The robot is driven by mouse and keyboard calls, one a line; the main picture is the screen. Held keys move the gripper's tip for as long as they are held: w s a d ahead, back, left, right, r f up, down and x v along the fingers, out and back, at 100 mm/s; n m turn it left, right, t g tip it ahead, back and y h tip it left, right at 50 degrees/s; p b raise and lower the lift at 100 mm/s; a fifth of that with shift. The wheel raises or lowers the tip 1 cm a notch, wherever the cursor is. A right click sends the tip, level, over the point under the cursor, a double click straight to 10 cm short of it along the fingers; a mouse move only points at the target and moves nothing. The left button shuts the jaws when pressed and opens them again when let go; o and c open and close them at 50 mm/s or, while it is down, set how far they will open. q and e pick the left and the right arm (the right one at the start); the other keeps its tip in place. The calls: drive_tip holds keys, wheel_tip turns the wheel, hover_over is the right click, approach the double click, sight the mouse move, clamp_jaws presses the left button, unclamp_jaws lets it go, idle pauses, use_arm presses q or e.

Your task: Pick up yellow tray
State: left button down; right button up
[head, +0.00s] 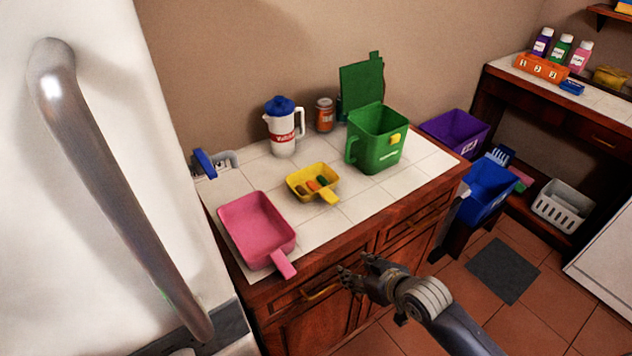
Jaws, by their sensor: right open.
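The yellow tray (299,192) sits on the white tiled counter, between a pink tray and a green pitcher. It holds several small coloured items, and its short handle (329,197) points toward the counter's front edge. My right gripper (354,268) is in front of the cabinet, near the front edge and below and to the right of the tray in the picture. Its fingers are open and empty, apart from the tray. My left gripper is not in the picture.
The pink tray (256,228) lies at the left, its handle near the front edge. The green pitcher (378,140), a white jug with blue lid (283,128) and an orange can (325,115) stand behind. A large metal handle (110,190) fills the left foreground. Counter right of the yellow tray's handle is bare.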

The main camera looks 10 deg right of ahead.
wheel_tip(320, 180, up, 5)
drive_tip(key=t+y, duration=0.2)
drive_tip(key=t, duration=0.1)
approach(335, 201)
drive_tip(key=shift+a+f+n, duration=0.2)
drive_tip(key=shift+f+n, duration=0.1)
drive_tip(key=shift+f, duration=0.45)
drive_tip(key=x, duration=0.2)
drive_tip(key=p+x, duration=0.1)
drive_tip(key=x, duration=0.2)
drive_tip(key=shift+w+r, duration=0.2)
drive_tip(key=shift+w+f, duration=0.1)
drive_tip(key=shift+w, duration=0.1)
drive_tip(key=shift+w+a+p, duration=0.15)
drive_tip(key=shift+w+p, duration=0.15)
drive_tip(key=shift+w, duration=0.2)
drive_tip(key=x, duration=0.3)
drive_tip(key=shift+w+p, duration=0.15)
drive_tip(key=shift+p, duration=0.2)
drive_tip(key=shift+w+a+f, duration=0.1)
drive_tip(key=shift+w+a, duration=0.1)
drive_tip(key=shift+w, duration=0.2)
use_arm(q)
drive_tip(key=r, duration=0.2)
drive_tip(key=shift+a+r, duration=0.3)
